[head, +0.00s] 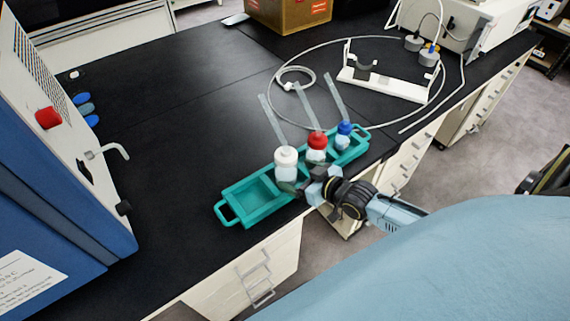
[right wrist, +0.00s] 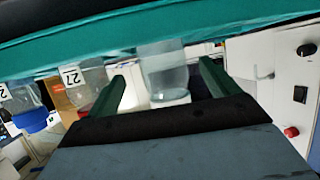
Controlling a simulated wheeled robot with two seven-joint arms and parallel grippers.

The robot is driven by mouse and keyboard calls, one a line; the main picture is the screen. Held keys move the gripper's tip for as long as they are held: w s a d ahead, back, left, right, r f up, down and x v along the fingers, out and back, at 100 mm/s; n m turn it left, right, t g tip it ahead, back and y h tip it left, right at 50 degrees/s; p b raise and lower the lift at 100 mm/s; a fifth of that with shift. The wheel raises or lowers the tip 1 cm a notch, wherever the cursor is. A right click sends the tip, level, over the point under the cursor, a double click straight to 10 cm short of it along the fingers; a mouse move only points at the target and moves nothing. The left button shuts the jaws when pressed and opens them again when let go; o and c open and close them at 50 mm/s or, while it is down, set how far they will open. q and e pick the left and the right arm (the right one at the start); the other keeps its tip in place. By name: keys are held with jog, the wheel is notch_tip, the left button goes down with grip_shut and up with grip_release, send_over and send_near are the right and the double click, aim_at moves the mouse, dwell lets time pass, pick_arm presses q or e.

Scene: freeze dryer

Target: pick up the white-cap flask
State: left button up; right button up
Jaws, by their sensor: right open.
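The white-cap flask (head: 286,158) stands upright in the teal rack (head: 236,198), in the head view. In the right wrist view, which looks upside down, the clear body of a flask (right wrist: 166,68) shows between my two fingers. My right gripper (head: 304,182) is open beside the lower part of the white-cap flask, at the rack's near side. The fingers stand on either side of the flask, with visible gaps. The gripper hides part of the rack's front edge. My left gripper is in neither view.
A red-cap flask (head: 317,144) and a blue-cap flask (head: 343,134) stand close by in the same rack. A white stand (head: 388,87) and looped tubing (head: 296,80) lie behind. A blue-and-white machine (head: 60,170) is at left. The black bench (head: 160,140) is clear between.

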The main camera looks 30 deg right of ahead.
aim_at(279, 133)
jog(key=shift+a+b+x, duration=0.15)
jog(key=shift+b+x, duration=0.05)
jog(key=shift+x, duration=1.25)
jog(key=shift+a+b+x, duration=0.1)
jog(key=shift+b+x, duration=0.05)
jog(key=shift+x, duration=1.3)
jog(key=shift+r, duration=0.1)
jog(key=c, duration=1.5)
jog(key=shift+r, duration=0.15)
notch_tip(279, 133, up, 9)
jog(key=shift+r+p, duration=0.2)
jog(key=shift+p, duration=0.9)
notch_tip(279, 133, up, 3)
jog(key=p, duration=0.3)
jog(key=shift+r, duration=0.15)
jog(key=shift+r+p, duration=0.55)
jog(key=shift+p, duration=0.15)
jog(key=shift+f, duration=0.1)
